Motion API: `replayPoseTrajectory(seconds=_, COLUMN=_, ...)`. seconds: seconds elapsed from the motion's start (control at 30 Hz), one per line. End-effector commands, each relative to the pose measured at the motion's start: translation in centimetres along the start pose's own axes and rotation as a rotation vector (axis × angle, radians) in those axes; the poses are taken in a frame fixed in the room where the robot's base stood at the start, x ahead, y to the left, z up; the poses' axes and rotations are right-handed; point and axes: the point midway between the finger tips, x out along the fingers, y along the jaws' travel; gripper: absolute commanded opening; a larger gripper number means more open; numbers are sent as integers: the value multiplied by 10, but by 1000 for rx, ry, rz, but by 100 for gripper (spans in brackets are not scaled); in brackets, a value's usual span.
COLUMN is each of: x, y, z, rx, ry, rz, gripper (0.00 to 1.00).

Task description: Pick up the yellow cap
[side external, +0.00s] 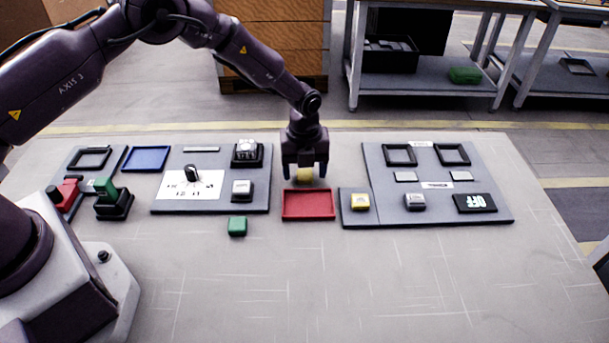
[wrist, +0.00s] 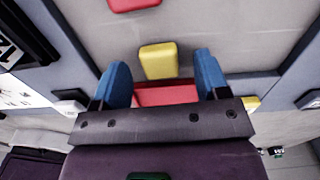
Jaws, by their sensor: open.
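The yellow cap (side external: 305,175) is a small rounded block on the table, just behind the red tray (side external: 308,217). My gripper (side external: 305,170) is over it, pointing down, and partly hides it. In the wrist view the yellow cap (wrist: 158,60) shows between the two blue fingertips (wrist: 162,70), with a gap on each side. My gripper is open and empty. I cannot tell exactly how far down the fingers reach beside the cap.
A yellow button (side external: 360,201) sits on the panel to the right. A green cap (side external: 237,226) lies in front left. A red piece (wrist: 133,4) shows beyond the cap in the wrist view. Panels with switches (side external: 211,207) stand left and right.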

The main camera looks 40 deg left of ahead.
Motion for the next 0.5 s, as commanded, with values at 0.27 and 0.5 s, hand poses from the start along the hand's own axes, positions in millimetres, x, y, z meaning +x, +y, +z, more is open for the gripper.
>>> replayPoseTrajectory(seconds=0.27, x=8, y=0, z=0, rx=0, ry=-1, rz=-1, gripper=68)
replayPoseTrajectory(seconds=0.5, x=7, y=0, z=0, rx=0, ry=-1, rz=-1, gripper=24)
